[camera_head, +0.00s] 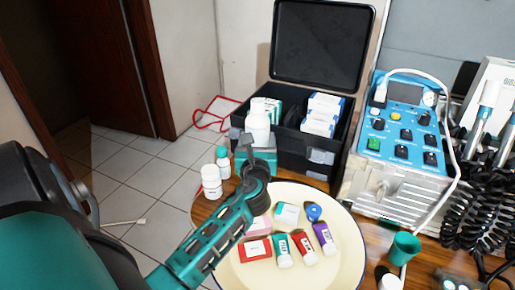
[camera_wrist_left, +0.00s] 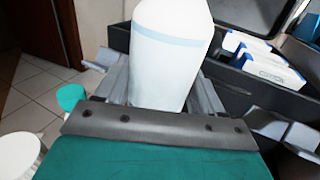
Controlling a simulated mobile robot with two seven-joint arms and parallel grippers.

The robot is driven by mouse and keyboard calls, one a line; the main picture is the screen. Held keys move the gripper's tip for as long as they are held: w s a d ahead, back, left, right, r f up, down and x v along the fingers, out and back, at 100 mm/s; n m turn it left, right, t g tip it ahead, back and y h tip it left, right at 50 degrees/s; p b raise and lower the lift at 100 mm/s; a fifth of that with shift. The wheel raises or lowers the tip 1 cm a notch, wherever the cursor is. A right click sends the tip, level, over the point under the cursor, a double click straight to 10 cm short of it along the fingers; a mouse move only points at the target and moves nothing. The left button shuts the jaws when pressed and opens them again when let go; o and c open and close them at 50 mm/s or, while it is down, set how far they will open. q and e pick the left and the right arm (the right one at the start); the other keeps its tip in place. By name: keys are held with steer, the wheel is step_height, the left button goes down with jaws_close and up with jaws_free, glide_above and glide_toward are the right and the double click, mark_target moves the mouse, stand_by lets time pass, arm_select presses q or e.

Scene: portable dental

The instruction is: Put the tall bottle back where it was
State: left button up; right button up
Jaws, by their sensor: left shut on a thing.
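The tall white bottle (camera_head: 257,122) is upright in my left gripper (camera_head: 257,150), in front of the open black case in the head view. In the left wrist view the bottle (camera_wrist_left: 170,60) is large, white with a pale blue band, and stands between the fingers of my left gripper (camera_wrist_left: 160,85), which is shut on it. Its lower end is hidden behind the gripper, so I cannot tell whether it touches anything below. My right gripper is not in view.
A white jar (camera_head: 211,184) and a teal-capped bottle (camera_head: 223,160) stand left of the gripper. The black case (camera_head: 285,150) holds several boxes. A round cream tray (camera_head: 340,258) with small boxes and tubes lies in front. A blue-panelled device (camera_head: 400,125) and teal cup (camera_head: 404,247) are right.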

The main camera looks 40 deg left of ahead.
arm_select(q)
steer(key=shift+f, duration=0.4)
steer(key=shift+r, duration=0.1)
steer(key=shift+f, duration=0.2)
steer(key=o, duration=1)
steer(key=shift+r, duration=0.2)
steer(key=v, duration=1.2)
steer(key=shift+p, duration=0.3)
